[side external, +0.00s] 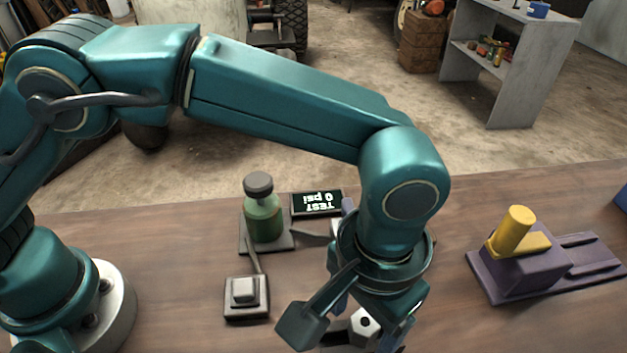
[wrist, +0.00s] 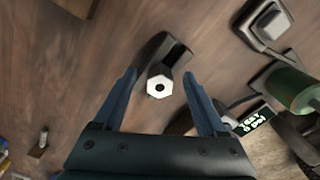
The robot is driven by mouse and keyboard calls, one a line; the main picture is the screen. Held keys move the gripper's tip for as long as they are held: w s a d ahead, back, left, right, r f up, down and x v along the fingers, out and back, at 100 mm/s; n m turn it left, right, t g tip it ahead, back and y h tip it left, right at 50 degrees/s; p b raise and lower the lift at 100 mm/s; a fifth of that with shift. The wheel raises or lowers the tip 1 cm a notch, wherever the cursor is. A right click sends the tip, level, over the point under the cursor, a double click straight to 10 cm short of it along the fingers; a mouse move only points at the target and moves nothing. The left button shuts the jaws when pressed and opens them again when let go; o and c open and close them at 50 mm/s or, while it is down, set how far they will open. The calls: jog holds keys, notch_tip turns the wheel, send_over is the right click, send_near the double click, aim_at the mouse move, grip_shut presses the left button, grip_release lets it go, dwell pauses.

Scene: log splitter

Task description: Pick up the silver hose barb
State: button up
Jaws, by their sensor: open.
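The silver hose barb (wrist: 152,80) shows a pale hex end with a dark round hole in the wrist view. It sits at a dark holder (wrist: 153,50) on the wooden table. My gripper (wrist: 160,74) is open, with one blue finger on each side of the barb and a visible gap to both. In the side view the hex end (side external: 363,322) shows below my gripper (side external: 369,330), near the table's front edge. The rest of the barb and most of the holder are hidden there.
A green bottle (side external: 264,219) on a plate, a "TEST 0 psi" display (side external: 317,203) and a grey square button (side external: 244,290) stand left of my gripper. A purple fixture with a yellow cylinder (side external: 515,228) is at the right. Bare table lies between my gripper and that fixture.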

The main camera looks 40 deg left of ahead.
jog(key=shift+f, duration=0.65)
grip_shut()
